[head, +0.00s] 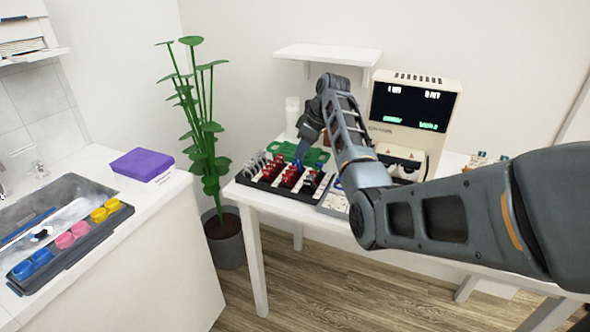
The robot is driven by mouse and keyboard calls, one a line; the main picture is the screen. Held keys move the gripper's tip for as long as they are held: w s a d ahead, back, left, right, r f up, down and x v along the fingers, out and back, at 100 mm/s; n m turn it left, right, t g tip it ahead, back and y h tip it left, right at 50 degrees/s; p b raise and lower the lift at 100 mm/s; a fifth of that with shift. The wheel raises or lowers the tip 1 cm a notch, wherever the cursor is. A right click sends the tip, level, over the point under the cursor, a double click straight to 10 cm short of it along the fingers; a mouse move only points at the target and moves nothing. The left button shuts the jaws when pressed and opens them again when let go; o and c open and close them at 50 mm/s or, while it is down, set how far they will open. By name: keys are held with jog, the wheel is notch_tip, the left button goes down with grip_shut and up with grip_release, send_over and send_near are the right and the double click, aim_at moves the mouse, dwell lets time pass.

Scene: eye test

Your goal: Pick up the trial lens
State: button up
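A black tray (262,187) of trial lenses stands on the white table at its left end. The tray holds rows of small lenses: grey ones at the left, red ones (289,177) in the middle, and dark and red ones at the right. My arm reaches over the table from the right and bends down to the tray. My gripper (298,163) is at the back of the tray, close to the red lenses. Its fingertips are small and partly lost among the lenses. I cannot tell whether it touches or holds one.
A green case (314,156) lies behind the tray. A beige device with a dark screen (412,106) stands to the right. A white shelf (328,54) hangs above. A potted plant (228,240) stands left of the table, near a counter with a purple-lidded box (142,163).

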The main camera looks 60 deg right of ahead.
aim_at(296, 163)
jog(key=shift+x, duration=2.25)
jog(key=shift+s, duration=0.15)
grip_shut()
